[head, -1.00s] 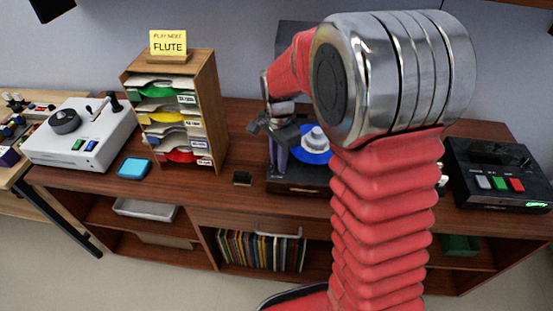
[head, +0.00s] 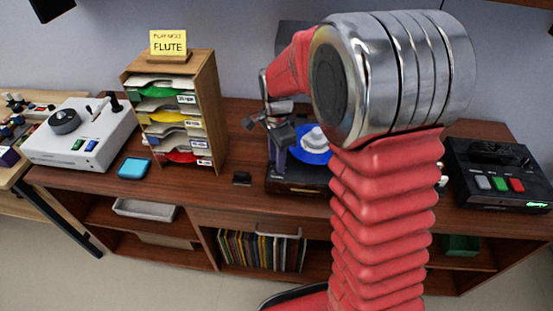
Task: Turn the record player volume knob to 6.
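The record player (head: 292,189) is a dark, low box on the wooden cabinet, with a blue disc (head: 312,158) and a pale centre piece on top. My arm hides its right part. My gripper (head: 266,131) is over the player's left side, at the left edge of the blue disc. Its fingers look spread, but they are small here. I cannot tell whether it touches anything. I cannot make out the volume knob or its numbers.
A wooden sorter (head: 211,110) with coloured discs and a "PLAY NEXT FLUTE" sign (head: 168,44) stands to the left. A white device (head: 83,140), a light blue block (head: 134,168) and a small black item (head: 242,178) share the top. A black button box (head: 497,175) is at the right.

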